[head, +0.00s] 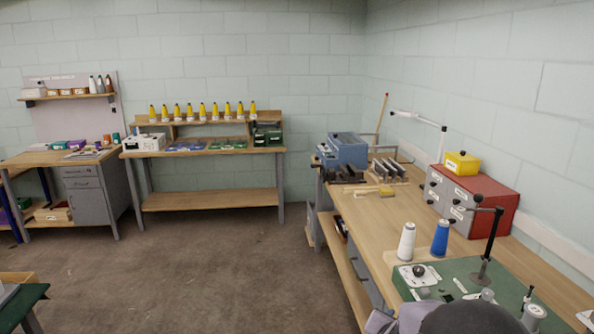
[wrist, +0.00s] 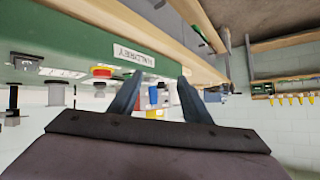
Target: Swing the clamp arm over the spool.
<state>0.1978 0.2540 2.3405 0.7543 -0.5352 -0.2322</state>
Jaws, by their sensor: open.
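A black post (head: 490,246) stands on a green plate (head: 460,277) on the right workbench. A white cone spool (head: 407,241) and a blue cone spool (head: 440,238) stand upright left of the post. Another pale spool-like part (head: 534,317) sits at the lower right; I cannot tell which spool is meant. My gripper (wrist: 160,76) is open in the wrist view, fingers apart, with nothing visible held between them. The clamp arm is not clearly seen there.
Grey drawers and a red cabinet (head: 505,208) with a yellow box (head: 462,163) stand behind the spools. A blue machine (head: 345,150) is further back. In the wrist view, upside down, a green labelled panel (wrist: 85,40) with a red button (wrist: 102,72) lies near the fingers.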

